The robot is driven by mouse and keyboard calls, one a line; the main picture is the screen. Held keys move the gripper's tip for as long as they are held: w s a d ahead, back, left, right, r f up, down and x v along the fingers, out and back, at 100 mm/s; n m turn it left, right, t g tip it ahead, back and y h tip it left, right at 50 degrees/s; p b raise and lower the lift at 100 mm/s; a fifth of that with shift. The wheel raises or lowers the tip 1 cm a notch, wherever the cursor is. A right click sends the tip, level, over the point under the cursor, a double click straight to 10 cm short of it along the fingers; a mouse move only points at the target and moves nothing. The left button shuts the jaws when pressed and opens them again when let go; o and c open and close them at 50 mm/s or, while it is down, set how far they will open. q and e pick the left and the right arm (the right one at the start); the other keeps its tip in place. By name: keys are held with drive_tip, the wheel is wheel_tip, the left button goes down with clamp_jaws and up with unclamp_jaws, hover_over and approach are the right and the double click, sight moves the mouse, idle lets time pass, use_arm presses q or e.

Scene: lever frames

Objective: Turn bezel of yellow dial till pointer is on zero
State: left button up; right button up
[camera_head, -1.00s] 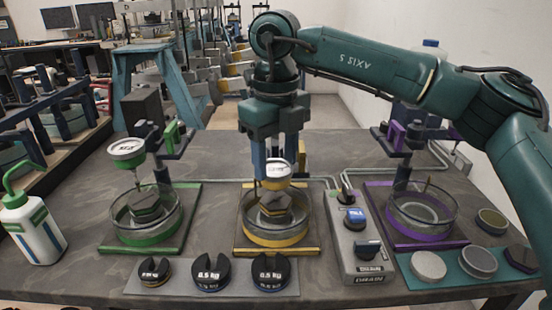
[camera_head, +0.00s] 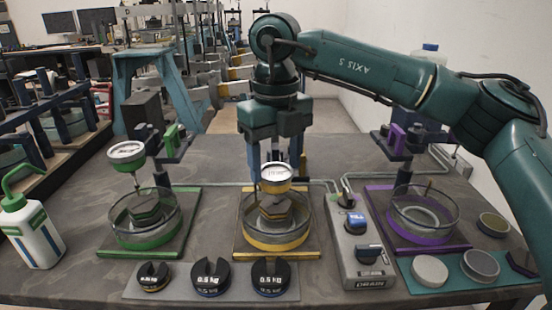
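The yellow dial (camera_head: 277,173) has a pale face and a yellow rim. It stands over the glass dish with the yellow base ring (camera_head: 278,240), in the middle of the table. The marks and pointer on its face are too small to read. My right gripper (camera_head: 279,165) hangs from above at the yellow dial, its two blue fingers apart on either side and partly behind it. It is open, with no clear contact on the bezel. My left gripper is out of view.
A green dial (camera_head: 127,152) over a green-ringed dish stands left; a purple-ringed dish (camera_head: 420,236) stands right. Slotted weights (camera_head: 211,276) lie in front. A grey switch box (camera_head: 359,240) stands close on the right. A white bottle (camera_head: 36,238) is far left.

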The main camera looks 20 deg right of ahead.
sight(276, 171)
wheel_tip(276, 171, up, 13)
drive_tip(key=p, duration=0.1)
drive_tip(key=shift+p, duration=0.3)
drive_tip(key=shift+r, duration=0.1)
